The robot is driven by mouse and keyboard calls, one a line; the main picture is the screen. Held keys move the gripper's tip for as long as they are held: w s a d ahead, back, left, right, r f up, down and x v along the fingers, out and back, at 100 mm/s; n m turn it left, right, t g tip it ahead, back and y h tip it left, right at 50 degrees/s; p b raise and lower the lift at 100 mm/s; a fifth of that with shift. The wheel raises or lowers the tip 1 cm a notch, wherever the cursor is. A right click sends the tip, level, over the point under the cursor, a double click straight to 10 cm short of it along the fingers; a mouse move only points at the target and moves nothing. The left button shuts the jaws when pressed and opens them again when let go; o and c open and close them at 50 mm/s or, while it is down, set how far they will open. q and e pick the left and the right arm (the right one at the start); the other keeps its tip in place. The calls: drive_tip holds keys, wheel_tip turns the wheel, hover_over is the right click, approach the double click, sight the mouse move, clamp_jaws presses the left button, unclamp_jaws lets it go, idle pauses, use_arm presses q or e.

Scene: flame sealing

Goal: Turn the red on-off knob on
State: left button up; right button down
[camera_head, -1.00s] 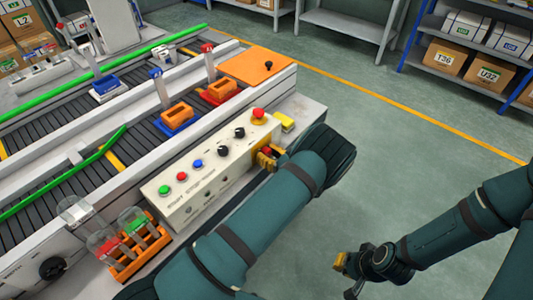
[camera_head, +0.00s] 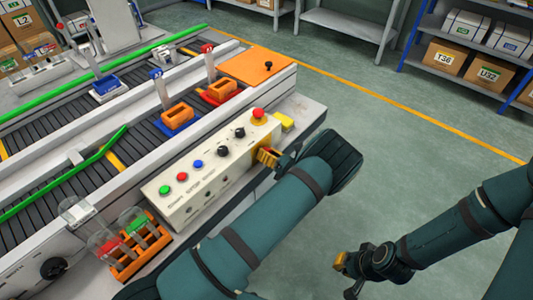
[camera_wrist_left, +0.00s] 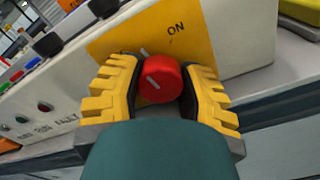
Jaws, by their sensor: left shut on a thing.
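The red on-off knob (camera_wrist_left: 160,83) sits on a yellow plate (camera_wrist_left: 180,30) marked ON, on the side face of the white control box (camera_head: 205,178). My left gripper (camera_head: 268,157) is at that face near the box's right end. In the left wrist view its yellow fingers (camera_wrist_left: 160,92) are shut on the knob from both sides. The knob's white line slants to the upper left, while ON is at the upper right. In the head view the knob is hidden by the gripper. My right gripper (camera_head: 347,277) hangs over the floor at lower right, open and empty.
The box top carries a red mushroom button (camera_head: 258,113), black knobs (camera_head: 222,151) and coloured push buttons (camera_head: 182,177). Conveyors lie behind; the floor at right is clear.

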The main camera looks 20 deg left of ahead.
use_arm(q)
drive_tip(key=o, duration=1.2)
drive_tip(key=shift+o, duration=0.2)
drive_tip(key=shift+n, duration=0.3)
